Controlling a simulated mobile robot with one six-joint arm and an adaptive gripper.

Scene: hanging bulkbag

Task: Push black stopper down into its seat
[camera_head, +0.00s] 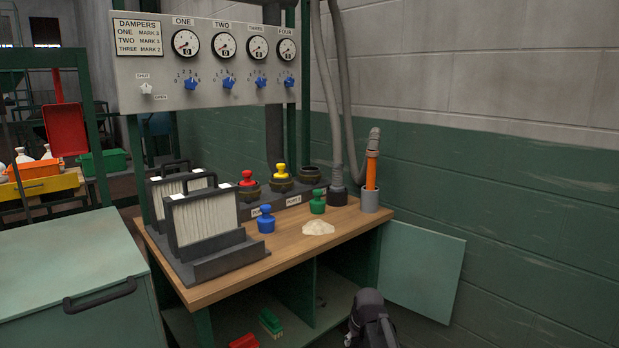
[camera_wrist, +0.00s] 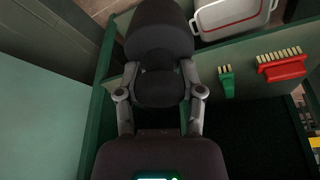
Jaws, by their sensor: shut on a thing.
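My gripper (camera_head: 370,312) is low in front of the bench's open lower cabinet in the head view, apart from the bench top. In the wrist view, its grey fingers are shut on a dark rounded piece, which looks like the black stopper (camera_wrist: 160,80). In the head view I cannot tell the stopper from the black gripper. On the bench stands a row of seats: a red stopper (camera_head: 248,179) and a yellow stopper (camera_head: 281,171) sit on two of them. The seat to their right (camera_head: 311,175) looks open, with no stopper on it.
A blue stopper (camera_head: 265,219), a green stopper (camera_head: 317,202) and a pale powder heap (camera_head: 318,228) are on the wooden bench (camera_head: 215,288). White filters (camera_head: 205,216) stand left. A hose (camera_head: 338,110) and an orange-handled tool (camera_head: 371,171) stand right. Brushes (camera_wrist: 280,68) lie below.

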